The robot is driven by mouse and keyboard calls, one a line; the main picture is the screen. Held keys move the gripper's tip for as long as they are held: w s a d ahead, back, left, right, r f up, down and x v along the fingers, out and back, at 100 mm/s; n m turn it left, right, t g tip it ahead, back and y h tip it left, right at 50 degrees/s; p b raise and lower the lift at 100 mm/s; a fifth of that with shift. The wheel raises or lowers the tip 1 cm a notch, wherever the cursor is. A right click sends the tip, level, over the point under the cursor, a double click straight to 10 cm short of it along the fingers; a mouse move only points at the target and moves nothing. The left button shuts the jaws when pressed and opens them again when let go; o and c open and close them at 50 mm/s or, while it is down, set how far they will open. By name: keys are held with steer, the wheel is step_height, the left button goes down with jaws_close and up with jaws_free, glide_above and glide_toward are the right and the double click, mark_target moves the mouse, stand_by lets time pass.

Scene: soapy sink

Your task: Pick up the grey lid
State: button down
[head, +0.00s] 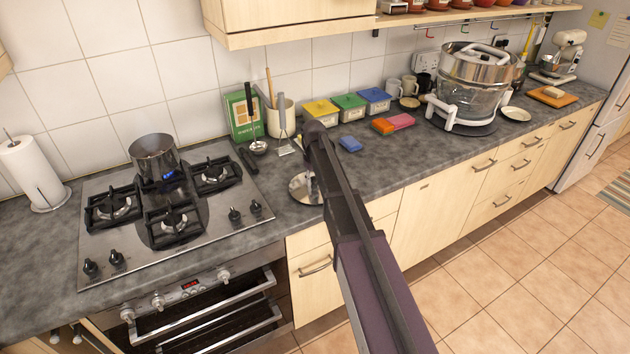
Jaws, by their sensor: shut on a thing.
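The grey lid (299,188) is a round, shiny metal disc over the worktop, just right of the hob. My arm reaches up from the bottom of the view and covers the lid's right side. My gripper (311,181) shows only as a small part beside my arm, at the top of the lid. It is shut on the lid. My arm hides most of the fingers and the grip. I cannot tell whether the lid touches the worktop.
A steel pot (154,157) stands on the gas hob (203,250) to the left. A ladle (258,147), a spatula (284,147) and a utensil jar (272,121) are behind the lid. A blue sponge (350,144) lies right of my arm. Shelves hang above.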

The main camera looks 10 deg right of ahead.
mark_target(313, 178)
steer(key=shift+r+p, duration=1.45)
steer(key=shift+r, duration=0.15)
steer(key=s+a+r+p, duration=0.1)
steer(key=s, duration=1.5)
steer(key=shift+r+p, duration=0.3)
steer(key=shift+p, duration=0.05)
